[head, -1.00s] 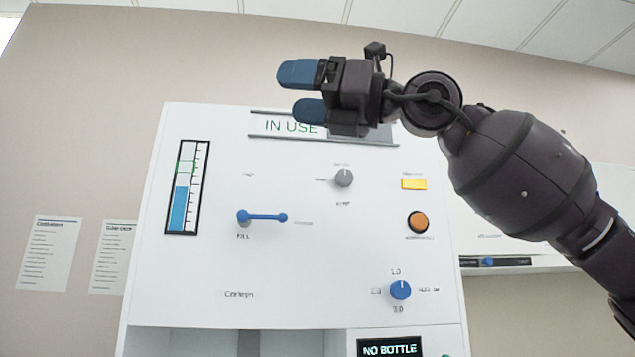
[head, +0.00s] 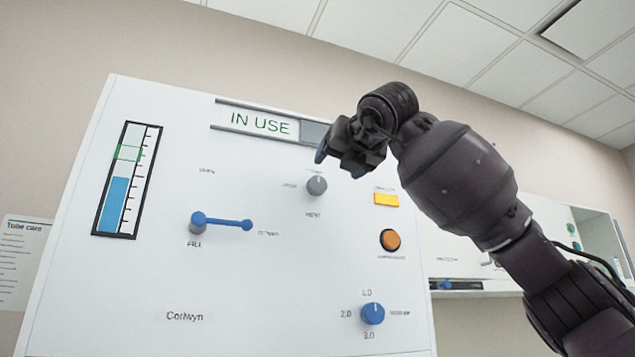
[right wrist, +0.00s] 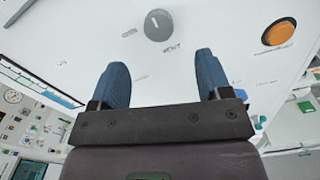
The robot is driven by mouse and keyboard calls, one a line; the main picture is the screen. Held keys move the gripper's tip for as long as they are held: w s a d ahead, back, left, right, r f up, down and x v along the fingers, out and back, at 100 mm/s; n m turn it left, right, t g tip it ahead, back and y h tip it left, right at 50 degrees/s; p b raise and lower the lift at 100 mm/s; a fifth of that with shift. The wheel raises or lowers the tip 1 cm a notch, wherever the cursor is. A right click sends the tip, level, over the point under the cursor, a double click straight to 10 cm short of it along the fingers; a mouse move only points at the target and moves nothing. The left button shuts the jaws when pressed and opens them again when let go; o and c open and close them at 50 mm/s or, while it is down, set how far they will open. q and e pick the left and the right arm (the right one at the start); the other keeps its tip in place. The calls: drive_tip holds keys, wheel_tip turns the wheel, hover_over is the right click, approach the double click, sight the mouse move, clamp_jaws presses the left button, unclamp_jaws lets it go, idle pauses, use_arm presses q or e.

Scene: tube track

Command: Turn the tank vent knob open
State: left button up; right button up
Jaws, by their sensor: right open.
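A white mark on the knob points up in the head view. My right gripper (head: 338,160) is in front of the panel, just above and to the right of the knob in the picture. In the right wrist view its two blue fingers (right wrist: 160,65) are apart and empty, and the grey knob (right wrist: 158,25) lies beyond the gap between them, not touched. My left gripper is not in view.
The panel also has a blue lever (head: 222,222), a level gauge (head: 126,180), a yellow light (head: 386,199), an orange button (head: 390,240) and a blue dial (head: 372,313). The space before the panel's left and middle is free.

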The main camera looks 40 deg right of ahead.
sight(319, 182)
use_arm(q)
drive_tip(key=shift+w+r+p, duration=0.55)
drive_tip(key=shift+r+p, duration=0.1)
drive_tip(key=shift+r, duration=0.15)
use_arm(e)
drive_tip(key=x, duration=1)
drive_tip(key=shift+w+a+f, duration=0.1)
drive_tip(key=shift+w+a, duration=0.1)
drive_tip(key=shift+w, duration=0.05)
drive_tip(key=shift+c, duration=0.5)
drive_tip(key=c, duration=0.8)
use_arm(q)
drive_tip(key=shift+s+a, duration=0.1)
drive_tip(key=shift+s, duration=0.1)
